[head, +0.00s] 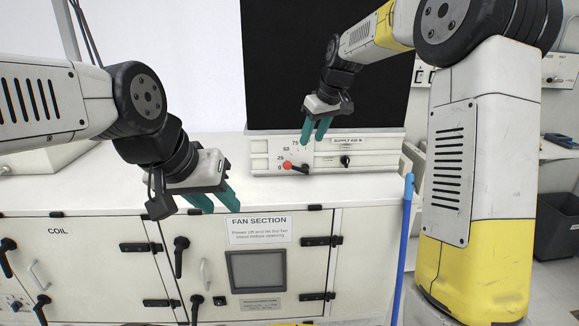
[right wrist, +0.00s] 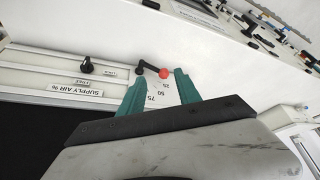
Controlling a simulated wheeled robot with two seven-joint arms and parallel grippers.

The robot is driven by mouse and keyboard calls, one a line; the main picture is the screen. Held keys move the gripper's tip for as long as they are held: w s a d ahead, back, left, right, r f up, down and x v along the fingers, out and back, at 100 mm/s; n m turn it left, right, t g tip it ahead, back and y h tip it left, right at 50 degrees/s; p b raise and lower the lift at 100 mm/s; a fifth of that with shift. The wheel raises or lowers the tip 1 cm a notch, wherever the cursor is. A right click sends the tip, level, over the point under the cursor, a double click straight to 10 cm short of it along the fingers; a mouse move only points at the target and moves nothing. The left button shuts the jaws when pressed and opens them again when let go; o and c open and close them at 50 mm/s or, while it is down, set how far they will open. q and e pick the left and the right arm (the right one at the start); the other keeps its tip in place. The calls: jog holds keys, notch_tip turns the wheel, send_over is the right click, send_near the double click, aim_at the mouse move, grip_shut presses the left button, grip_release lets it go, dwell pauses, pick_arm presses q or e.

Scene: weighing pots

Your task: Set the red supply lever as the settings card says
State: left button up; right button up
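The red supply lever (head: 288,165) has a red knob on a black arm and sits on the pale SUPPLY AIR % panel (head: 375,160). It points left to the low end of the scale, near 0 and 25; the exact setting is hard to tell. Its red knob (right wrist: 164,73) shows in the right wrist view, between the fingertips in the picture, with no contact visible. My right gripper (head: 313,140) is open and empty above the scale. My left gripper (head: 223,210) is open and empty in front of the cabinet's top edge. No readable settings card shows.
A second, black knob (head: 346,161) is on the panel right of the lever. A dark screen (head: 325,60) stands behind the panel. The white cabinet top (head: 250,190) is clear in front of it. A blue pole (head: 402,240) stands at the right.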

jog(key=n, duration=0.2)
send_over(288, 162)
jog(key=s+d, duration=0.2)
notch_tip(288, 162, down, 8)
jog(key=shift+g, duration=0.3)
jog(key=x, duration=0.7)
jog(key=shift+w+a+f, duration=0.25)
jog(key=shift+w, duration=0.05)
jog(key=shift+c, duration=0.2)
grip_shut()
